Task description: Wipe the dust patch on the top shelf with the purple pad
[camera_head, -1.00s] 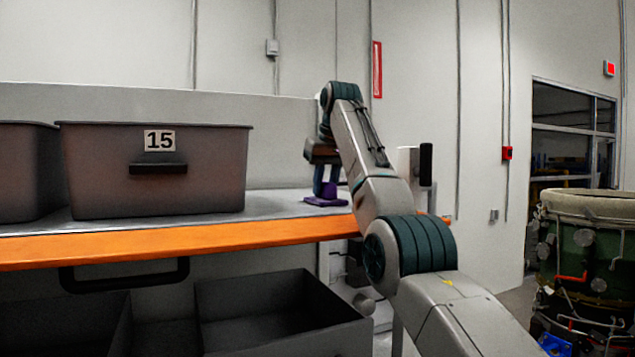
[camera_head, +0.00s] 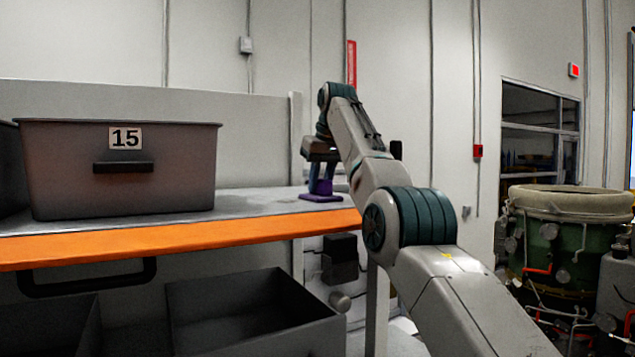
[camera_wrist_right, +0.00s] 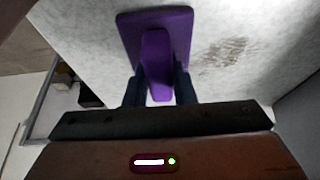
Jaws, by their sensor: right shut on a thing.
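The purple pad (camera_head: 321,197) has a flat base and an upright handle. My right gripper (camera_head: 322,180) is shut on the handle, over the right end of the top shelf (camera_head: 265,204). In the right wrist view the pad (camera_wrist_right: 180,30) shows at top centre, with the fingers of my right gripper (camera_wrist_right: 158,88) on both sides of its handle. The base looks flat on or just above the shelf; I cannot tell which. The dust patch (camera_wrist_right: 222,52) is a brownish smudge to the right of the pad in the wrist view, apart from it. My left gripper is not in view.
A grey bin marked 15 (camera_head: 120,185) stands on the shelf left of the pad, with bare shelf between. The shelf has an orange front edge (camera_head: 180,243). Open dark bins (camera_head: 250,310) sit below.

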